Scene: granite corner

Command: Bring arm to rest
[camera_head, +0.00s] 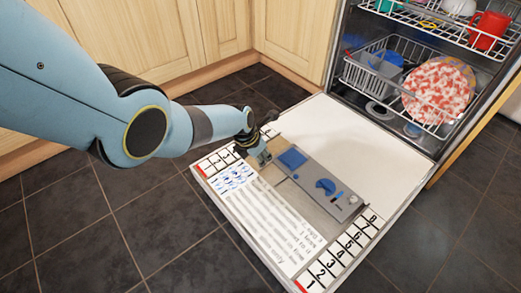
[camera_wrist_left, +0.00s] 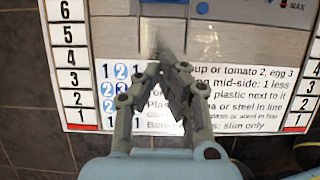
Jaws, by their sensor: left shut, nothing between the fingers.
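My left arm comes in from the left in the head view, and its gripper (camera_head: 262,157) hangs over the open dishwasher door (camera_head: 325,135), near its printed edge. In the left wrist view the left gripper (camera_wrist_left: 170,66) is shut, its fingertips together with nothing between them. Below it lies the door's printed sheet (camera_wrist_left: 230,95) with numbers and lines of text. I cannot tell how far the fingertips are above the door. My right gripper is not in view.
The dishwasher's lower rack (camera_head: 385,88) holds a red-and-white plate (camera_head: 438,92). The upper rack (camera_head: 455,25) holds a red mug (camera_head: 488,30). A grey detergent panel (camera_head: 318,182) is set in the door. Wooden cabinets (camera_head: 150,35) stand behind; dark floor tiles (camera_head: 90,225) are clear.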

